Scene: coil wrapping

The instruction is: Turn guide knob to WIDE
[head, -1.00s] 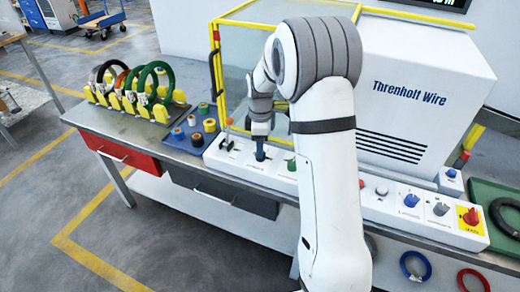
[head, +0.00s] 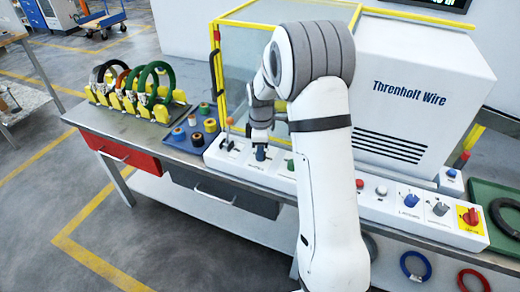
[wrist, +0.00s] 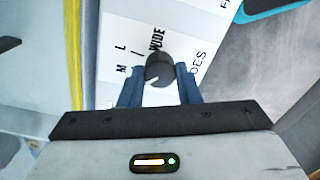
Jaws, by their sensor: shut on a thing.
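The guide knob (wrist: 159,68) is small, dark and round, on a white panel with black lettering in the wrist view. It sits between the two blue fingers of my gripper (wrist: 158,84), which is shut on it. In the head view my gripper (head: 260,153) is down at the left part of the white control panel (head: 228,162) and hides the knob.
A lever (head: 229,134) stands just left of my gripper. A green knob (head: 290,165) is close on its right. A blue tray (head: 180,138) of small coloured spools lies to the left. The yellow-framed guard (head: 216,70) and white machine (head: 415,90) rise behind.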

